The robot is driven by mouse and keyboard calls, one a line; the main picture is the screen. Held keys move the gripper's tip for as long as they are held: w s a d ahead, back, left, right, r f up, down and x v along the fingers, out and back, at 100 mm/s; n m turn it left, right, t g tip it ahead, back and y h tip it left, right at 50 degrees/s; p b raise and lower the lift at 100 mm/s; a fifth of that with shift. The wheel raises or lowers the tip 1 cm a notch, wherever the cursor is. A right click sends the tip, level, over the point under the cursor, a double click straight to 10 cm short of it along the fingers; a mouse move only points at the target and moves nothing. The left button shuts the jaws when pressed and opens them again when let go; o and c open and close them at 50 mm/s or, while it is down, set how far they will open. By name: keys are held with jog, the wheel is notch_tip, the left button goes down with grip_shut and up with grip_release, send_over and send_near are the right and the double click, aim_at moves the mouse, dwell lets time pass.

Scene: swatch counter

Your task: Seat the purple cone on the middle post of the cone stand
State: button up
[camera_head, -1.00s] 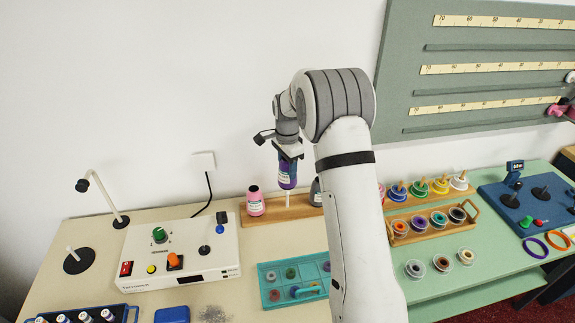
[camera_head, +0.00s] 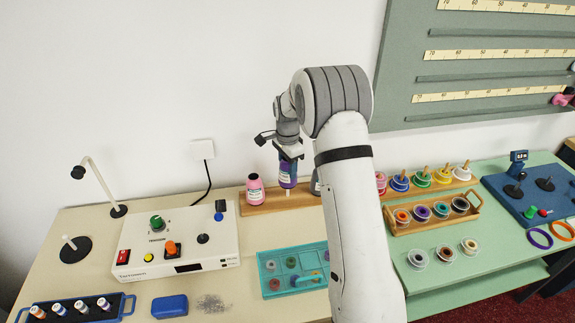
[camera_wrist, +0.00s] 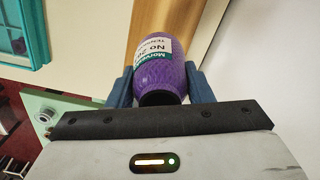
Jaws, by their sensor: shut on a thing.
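The purple cone (camera_head: 288,175) with a white and teal label is held by my gripper (camera_head: 289,157) over the middle of the wooden cone stand (camera_head: 262,204). A short length of the white middle post (camera_head: 287,193) shows below the cone; the rest of the post is hidden. In the wrist view the purple cone (camera_wrist: 168,78) sits between my two blue fingers, with the wooden stand (camera_wrist: 150,20) beyond it. The pink cone (camera_head: 255,191) stands on the stand's left part. A dark grey cone (camera_head: 315,184) on the right is mostly covered by my arm.
A white control box (camera_head: 195,250) with knobs stands at left. A teal tray (camera_head: 266,262) lies in front of the stand. Racks of coloured spools (camera_head: 422,179) stand right of my arm. The wall is close behind the stand.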

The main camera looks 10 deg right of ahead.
aim_at(288, 178)
jog(key=shift+f+b, duration=1.65)
jog(key=shift+f, duration=1.05)
jog(key=o, duration=1.1)
jog(key=shift+r+b, duration=0.7)
jog(key=shift+r, duration=3.2)
jog(key=shift+r, duration=0.1)
